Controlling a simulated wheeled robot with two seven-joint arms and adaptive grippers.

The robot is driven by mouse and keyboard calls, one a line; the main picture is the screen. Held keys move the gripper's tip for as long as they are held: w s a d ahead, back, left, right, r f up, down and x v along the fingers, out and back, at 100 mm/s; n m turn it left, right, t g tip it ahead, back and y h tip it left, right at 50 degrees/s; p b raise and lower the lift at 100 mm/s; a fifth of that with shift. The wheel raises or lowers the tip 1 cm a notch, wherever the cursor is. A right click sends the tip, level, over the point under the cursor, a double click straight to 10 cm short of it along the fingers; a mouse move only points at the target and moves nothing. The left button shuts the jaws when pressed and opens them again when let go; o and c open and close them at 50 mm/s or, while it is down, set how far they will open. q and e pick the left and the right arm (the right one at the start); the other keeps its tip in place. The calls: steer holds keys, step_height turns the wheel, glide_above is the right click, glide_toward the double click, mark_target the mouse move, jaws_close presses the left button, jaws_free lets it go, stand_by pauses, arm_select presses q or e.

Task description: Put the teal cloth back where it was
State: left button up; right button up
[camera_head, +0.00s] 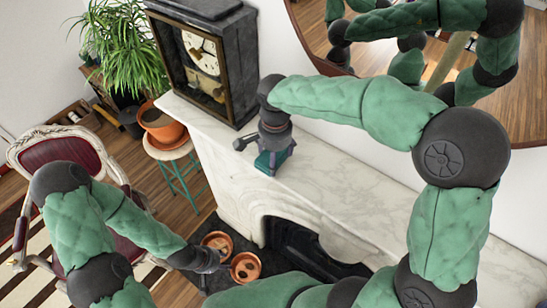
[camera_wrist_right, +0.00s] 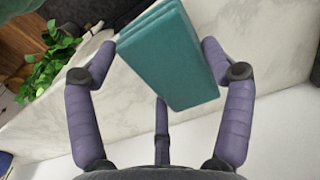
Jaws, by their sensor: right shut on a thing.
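The teal cloth (camera_wrist_right: 172,62) is a folded, block-like stack of layers. In the right wrist view it sits between the fingers of my right gripper (camera_wrist_right: 158,48), which is shut on it. In the head view the cloth (camera_head: 266,163) shows below my right gripper (camera_head: 273,150), over the white marble mantel (camera_head: 335,185) near its front edge. I cannot tell whether it touches the marble. My left gripper (camera_head: 214,261) is low, by the terracotta pots on the hearth; its fingers are too small and dark to read.
A black clock (camera_head: 203,55) stands on the mantel left of my right gripper. Two terracotta pots (camera_head: 245,267) are on the floor. A red chair (camera_head: 62,150) is at left. The mantel's right stretch looks clear.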

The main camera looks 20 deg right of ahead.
steer(key=shift+w+f, duration=0.2)
steer(key=shift+f, duration=0.4)
steer(key=shift+w+d+f, duration=0.25)
steer(key=shift+s+a, duration=0.1)
steer(key=shift+s, duration=0.3)
steer(key=o, duration=0.7)
steer(key=shift+f, duration=0.1)
steer(key=shift+c, duration=0.2)
steer(key=shift+o, duration=1.3)
steer(key=shift+w, duration=0.1)
steer(key=shift+r, duration=0.5)
step_height(320, 180, up, 11)
steer(key=shift+r, duration=0.2)
